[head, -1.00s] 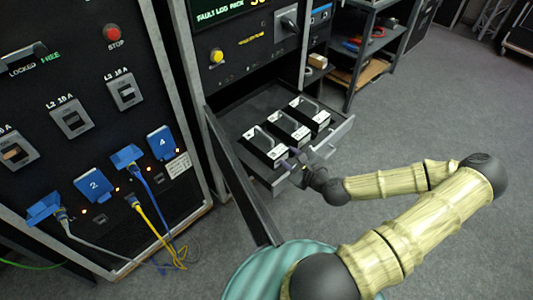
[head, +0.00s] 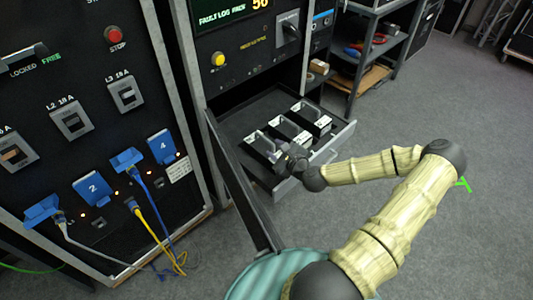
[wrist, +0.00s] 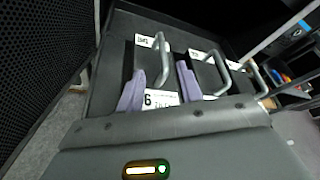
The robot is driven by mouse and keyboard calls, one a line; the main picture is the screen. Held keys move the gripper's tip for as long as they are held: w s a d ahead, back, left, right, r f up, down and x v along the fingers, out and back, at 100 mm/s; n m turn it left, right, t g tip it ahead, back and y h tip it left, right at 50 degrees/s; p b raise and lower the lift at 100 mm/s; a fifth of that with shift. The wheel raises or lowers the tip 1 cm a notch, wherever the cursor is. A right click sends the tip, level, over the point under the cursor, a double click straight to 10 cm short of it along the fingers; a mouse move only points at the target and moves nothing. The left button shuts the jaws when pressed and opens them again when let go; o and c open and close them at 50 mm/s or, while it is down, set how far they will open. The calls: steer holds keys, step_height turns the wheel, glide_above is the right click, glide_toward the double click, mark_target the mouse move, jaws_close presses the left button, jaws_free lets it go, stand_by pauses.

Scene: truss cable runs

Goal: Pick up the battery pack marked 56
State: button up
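Three black battery packs with grey handles and white labels lie in an open drawer: the left pack (head: 259,143), the middle pack (head: 288,131) and the right pack (head: 311,117). In the wrist view the left pack's near label (wrist: 161,99) shows a 6; a purple finger may hide a digit before it. Its far label is too small to read surely. My gripper (head: 287,160) is at the near end of the left pack. Its purple fingers (wrist: 161,88) are apart, with that pack's handle (wrist: 164,58) appearing between them. No grip on it shows.
The drawer (head: 336,147) sticks out from a black cabinet whose screen (head: 232,14) reads "FAULT LOG PACK 56". An open black door panel (head: 240,185) stands left of the drawer. A shelf rack (head: 375,50) stands behind. Floor at right is clear.

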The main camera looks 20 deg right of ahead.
mark_target(267, 140)
steer(key=shift+x, duration=1.45)
steer(key=shift+r+b+x, duration=0.15)
steer(key=shift+b+x, duration=0.1)
steer(key=shift+x, duration=1.05)
steer(key=shift+r+b+x, duration=0.15)
steer(key=shift+b+x, duration=0.1)
steer(key=shift+x, duration=1.05)
steer(key=shift+d, duration=0.1)
jaws_close()
steer(key=shift+w+r, duration=0.1)
steer(key=shift+r, duration=0.05)
